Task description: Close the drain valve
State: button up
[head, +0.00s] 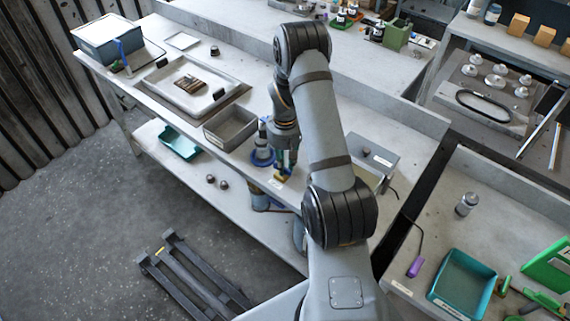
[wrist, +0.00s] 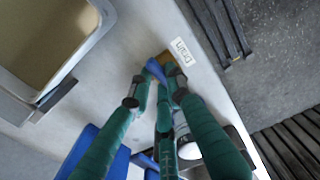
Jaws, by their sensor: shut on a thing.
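The drain valve has a brass-coloured body (wrist: 166,57) and a blue handle (wrist: 154,68), beside a white label in the wrist view that seems to read DRAIN. It is small in the head view, where the yellowish body (head: 284,173) shows near the bench's front edge. My gripper (wrist: 157,84) reaches the valve with its green fingers on either side of the blue handle, shut on it. In the head view my gripper (head: 287,160) points down at the valve. The fingers hide part of the handle, so its exact angle is hard to tell.
A blue flanged fitting (head: 262,156) stands close left of the valve. A grey open bin (head: 230,127) is farther left, and a grey box (head: 373,155) is to the right. The bench edge and dark floor (wrist: 275,55) lie just beyond the label in the wrist view.

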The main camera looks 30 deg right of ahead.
grip_shut()
jog(key=shift+f+m+b, duration=0.25)
jog(key=shift+m+b, duration=0.25)
jog(key=shift+b, duration=0.25)
jog(key=shift+r, duration=0.25)
jog(key=o, duration=0.9)
grip_release()
jog(key=shift+c, duration=0.2)
notch_tip(320, 180, up, 12)
